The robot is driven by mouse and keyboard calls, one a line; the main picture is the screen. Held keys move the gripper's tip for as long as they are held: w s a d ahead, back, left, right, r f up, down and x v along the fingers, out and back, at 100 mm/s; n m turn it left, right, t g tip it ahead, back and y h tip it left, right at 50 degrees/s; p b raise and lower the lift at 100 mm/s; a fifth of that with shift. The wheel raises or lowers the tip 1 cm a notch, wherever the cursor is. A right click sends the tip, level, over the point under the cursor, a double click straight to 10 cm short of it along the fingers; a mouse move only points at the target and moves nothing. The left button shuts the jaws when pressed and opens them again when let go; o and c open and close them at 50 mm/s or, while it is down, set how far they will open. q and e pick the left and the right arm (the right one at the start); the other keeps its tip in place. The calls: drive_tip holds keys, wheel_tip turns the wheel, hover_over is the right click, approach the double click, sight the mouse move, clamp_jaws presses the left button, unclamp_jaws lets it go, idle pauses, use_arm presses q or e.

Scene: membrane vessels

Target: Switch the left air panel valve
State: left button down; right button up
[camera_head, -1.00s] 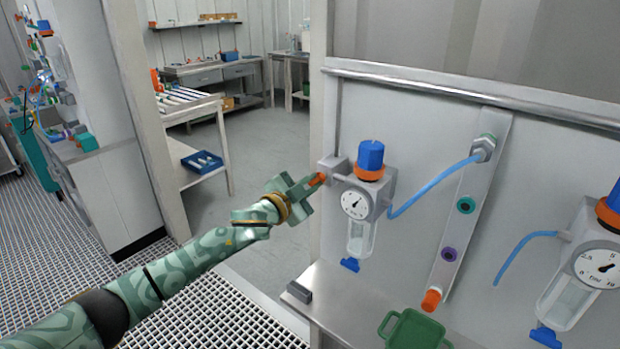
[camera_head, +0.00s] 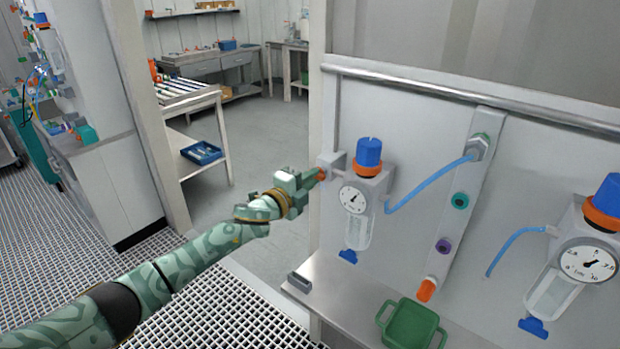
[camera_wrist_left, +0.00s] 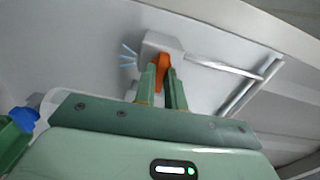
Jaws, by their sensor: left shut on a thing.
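The left air panel valve is a grey block (camera_head: 333,163) with a small orange handle (camera_head: 321,174), on the left edge of the panel beside a regulator. My left gripper (camera_head: 315,179) is at the handle, its fingers partly hidden by its own body in the head view. In the left wrist view the two green fingers (camera_wrist_left: 163,92) are shut around the lower part of the orange handle (camera_wrist_left: 162,66), just in front of the light grey valve block (camera_wrist_left: 158,42). My right gripper is not in view.
The left regulator (camera_head: 354,196) has a blue knob and a dial, close right of the valve. A second regulator (camera_head: 587,262) hangs at the right. A green tray (camera_head: 411,325) rests on the steel ledge (camera_head: 350,290). Open floor lies left of the panel.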

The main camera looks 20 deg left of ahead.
use_arm(q)
drive_tip(key=shift+f+m, duration=0.15)
drive_tip(key=shift+m, duration=0.15)
drive_tip(key=c, duration=1.5)
unclamp_jaws()
drive_tip(key=shift+o, duration=0.2)
drive_tip(key=p+v, duration=0.2)
drive_tip(key=v, duration=1.4)
drive_tip(key=shift+s, duration=0.2)
